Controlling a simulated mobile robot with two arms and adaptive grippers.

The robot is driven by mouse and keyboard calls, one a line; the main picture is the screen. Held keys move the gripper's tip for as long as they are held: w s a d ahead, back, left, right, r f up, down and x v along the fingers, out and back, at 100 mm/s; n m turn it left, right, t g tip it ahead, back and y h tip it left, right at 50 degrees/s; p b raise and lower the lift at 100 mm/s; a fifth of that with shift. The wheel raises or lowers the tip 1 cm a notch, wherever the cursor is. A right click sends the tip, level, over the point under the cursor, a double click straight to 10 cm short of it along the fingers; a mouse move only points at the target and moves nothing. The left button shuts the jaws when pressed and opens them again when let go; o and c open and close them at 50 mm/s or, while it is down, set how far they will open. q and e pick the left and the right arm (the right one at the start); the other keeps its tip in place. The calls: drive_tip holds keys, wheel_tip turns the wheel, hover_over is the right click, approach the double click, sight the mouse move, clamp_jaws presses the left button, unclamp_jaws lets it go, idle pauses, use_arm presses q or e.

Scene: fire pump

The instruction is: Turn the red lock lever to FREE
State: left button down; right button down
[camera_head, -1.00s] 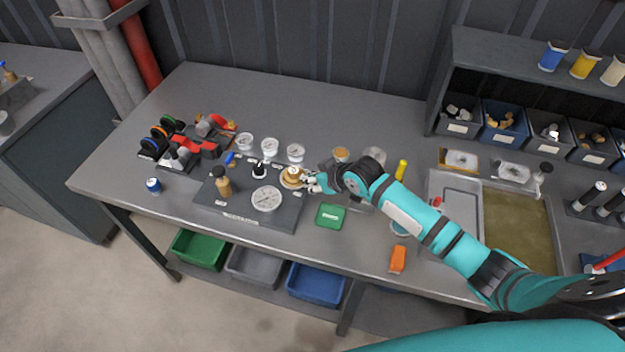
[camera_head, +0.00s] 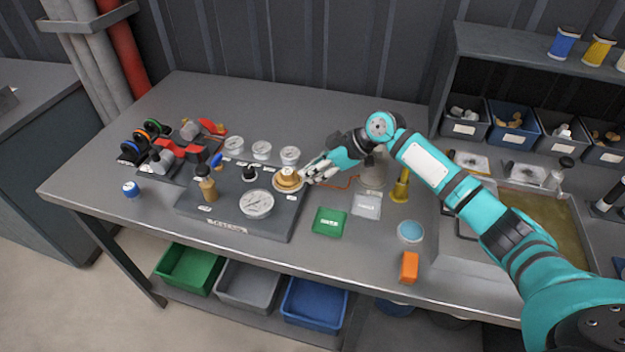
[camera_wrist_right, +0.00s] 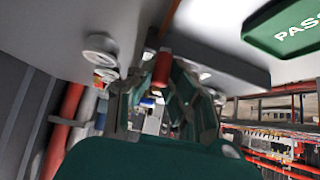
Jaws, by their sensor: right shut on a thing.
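My right gripper (camera_head: 305,176) is at the right side of the round brass fitting (camera_head: 288,178) on the dark gauge block (camera_head: 236,229). Its fingers are shut. In the right wrist view a short red piece, which looks like the red lock lever (camera_wrist_right: 162,70), sits between the fingers. In the head view the fingers hide this lever, and I cannot read its setting or a FREE mark. My left gripper is not in view.
A dial gauge (camera_head: 257,204) and a tan-handled tool (camera_head: 207,188) stand on the block. White gauges (camera_head: 262,151) stand behind it. A green tag (camera_head: 329,222) lies to the right. A red-handled valve assembly (camera_head: 172,147) is at the left.

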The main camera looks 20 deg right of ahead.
drive_tip(key=shift+w+d, duration=0.1)
drive_tip(key=shift+w, duration=0.05)
idle(0.3)
drive_tip(key=c, duration=1.3)
unclamp_jaws()
drive_tip(key=shift+o, duration=0.2)
drive_tip(key=shift+r, duration=0.1)
drive_tip(key=v, duration=1.2)
drive_tip(key=shift+c, duration=0.5)
